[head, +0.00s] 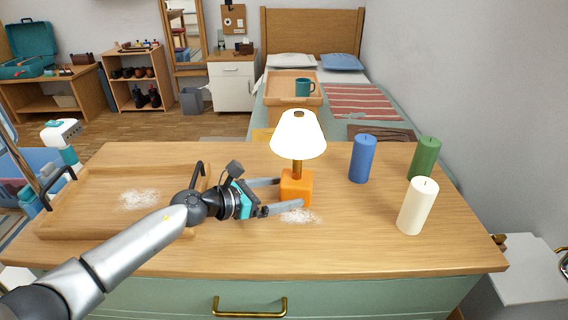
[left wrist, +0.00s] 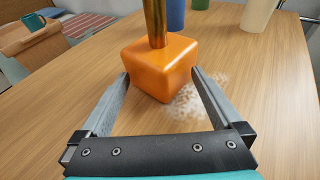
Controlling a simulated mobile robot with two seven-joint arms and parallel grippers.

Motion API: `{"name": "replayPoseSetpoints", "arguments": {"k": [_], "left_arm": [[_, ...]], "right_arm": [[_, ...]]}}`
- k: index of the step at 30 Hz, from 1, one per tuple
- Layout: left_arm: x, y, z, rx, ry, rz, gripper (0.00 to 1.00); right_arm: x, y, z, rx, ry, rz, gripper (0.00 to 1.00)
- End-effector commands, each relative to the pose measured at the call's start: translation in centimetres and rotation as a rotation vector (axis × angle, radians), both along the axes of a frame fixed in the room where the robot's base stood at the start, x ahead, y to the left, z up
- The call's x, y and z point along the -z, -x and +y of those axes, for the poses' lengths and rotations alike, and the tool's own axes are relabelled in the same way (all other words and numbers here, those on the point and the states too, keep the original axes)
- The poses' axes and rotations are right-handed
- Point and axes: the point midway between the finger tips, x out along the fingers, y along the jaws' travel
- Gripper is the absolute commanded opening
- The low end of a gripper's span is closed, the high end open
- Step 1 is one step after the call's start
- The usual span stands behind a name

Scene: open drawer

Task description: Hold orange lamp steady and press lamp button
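The orange lamp (head: 296,188) stands upright on the dresser top, with an orange cube base, a brass stem and a glowing white shade (head: 298,135). Its base also shows in the left wrist view (left wrist: 158,68). My left gripper (head: 290,194) is open, with one finger on each side of the base's near part. In the left wrist view the fingertips (left wrist: 160,72) reach the base's sides; whether they touch it I cannot tell. I cannot make out a button on the lamp. My right gripper is not in view.
Blue (head: 362,158), green (head: 424,158) and white (head: 417,206) candles stand right of the lamp. A wooden tray (head: 85,228) with white powder lies at the left. More powder (head: 300,216) lies by the lamp base. The dresser front has a brass handle (head: 250,313).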

Motion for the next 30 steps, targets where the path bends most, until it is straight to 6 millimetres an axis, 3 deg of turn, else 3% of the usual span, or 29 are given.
{"name": "replayPoseSetpoints", "arguments": {"k": [2, 25, 30], "left_arm": [[0.0, 0.04, -0.04, 0.001, 0.0, 0.0, 0.89], [-0.07, 0.0, -0.01, 0.0, 0.002, -0.001, 0.02], [-0.07, 0.0, -0.03, 0.0, 0.002, -0.001, 0.0]], "right_arm": [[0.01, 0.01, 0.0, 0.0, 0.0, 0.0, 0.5], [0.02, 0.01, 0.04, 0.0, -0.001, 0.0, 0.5], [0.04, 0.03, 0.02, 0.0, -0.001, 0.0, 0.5]]}}
